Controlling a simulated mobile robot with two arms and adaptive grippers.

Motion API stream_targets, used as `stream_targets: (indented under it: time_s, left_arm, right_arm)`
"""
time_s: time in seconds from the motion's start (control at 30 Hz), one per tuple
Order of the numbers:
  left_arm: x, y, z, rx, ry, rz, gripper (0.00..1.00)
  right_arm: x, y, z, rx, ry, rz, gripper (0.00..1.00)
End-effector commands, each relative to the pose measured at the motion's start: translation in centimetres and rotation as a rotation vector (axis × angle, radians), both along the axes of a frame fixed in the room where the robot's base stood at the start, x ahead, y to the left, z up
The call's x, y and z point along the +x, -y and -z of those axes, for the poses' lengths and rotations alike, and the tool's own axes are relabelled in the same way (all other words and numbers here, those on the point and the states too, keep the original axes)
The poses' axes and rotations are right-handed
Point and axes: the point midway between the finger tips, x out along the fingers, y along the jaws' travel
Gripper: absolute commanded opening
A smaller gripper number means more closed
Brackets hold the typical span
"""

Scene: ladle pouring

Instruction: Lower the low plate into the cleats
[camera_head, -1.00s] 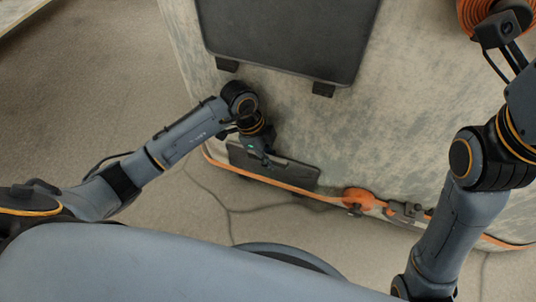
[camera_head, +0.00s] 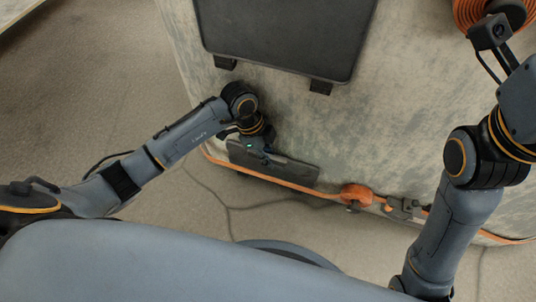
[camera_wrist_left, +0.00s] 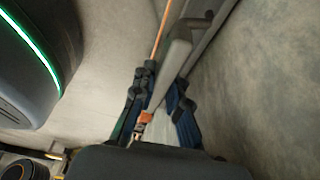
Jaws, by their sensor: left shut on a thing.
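The low plate is a small dark flat panel (camera_head: 292,171) near the orange-edged side of a mottled grey surface (camera_head: 410,120) in the head view. My left gripper (camera_head: 265,157) is at its left part and shut on it. In the left wrist view the two dark blue fingers (camera_wrist_left: 162,82) stand on either side of a pale grey bar-like part (camera_wrist_left: 174,60). The plate's lower edge and any cleats under it cannot be made out. My right arm is at the right; its gripper fingers do not show clearly.
A large dark panel (camera_head: 280,35) lies at the top, with two black blocks (camera_head: 225,63) (camera_head: 320,87) at its lower edge. An orange strap (camera_head: 225,165) with an orange fitting (camera_head: 356,195) and a buckle (camera_head: 403,209) runs along the near edge. An orange coil (camera_head: 466,14) is top right.

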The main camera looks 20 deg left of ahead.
Motion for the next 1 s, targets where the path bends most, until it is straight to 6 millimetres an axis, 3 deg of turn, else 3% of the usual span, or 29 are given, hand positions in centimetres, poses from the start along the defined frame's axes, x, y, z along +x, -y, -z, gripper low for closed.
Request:
stream_targets:
  time_s: [0.17,0.2,0.3,0.6,0.77,1.0]
  left_arm:
    - [0.1,0.1,-0.1,-0.002,0.004,0.000,0.00]
    - [0.1,0.1,-0.1,-0.002,0.004,0.000,0.22]
    - [0.1,0.0,-0.1,-0.002,0.003,0.000,0.40]
    - [-0.1,-0.1,0.1,0.002,-0.002,0.000,0.40]
    - [0.1,-0.5,-1.3,0.001,0.005,-0.001,0.40]
    - [0.1,-5.8,-1.1,0.004,0.000,-0.004,0.40]
  right_arm:
    - [0.2,0.0,0.0,-0.001,-0.004,0.000,0.40]
    - [0.2,0.0,0.0,-0.001,-0.005,0.001,0.40]
    - [0.3,-0.1,0.1,-0.002,-0.006,0.001,0.40]
    - [0.1,0.0,0.0,-0.003,-0.001,0.003,0.40]
    - [0.1,0.0,0.0,-0.003,-0.001,0.003,0.40]
    - [0.1,0.0,0.0,-0.002,-0.001,0.002,0.40]
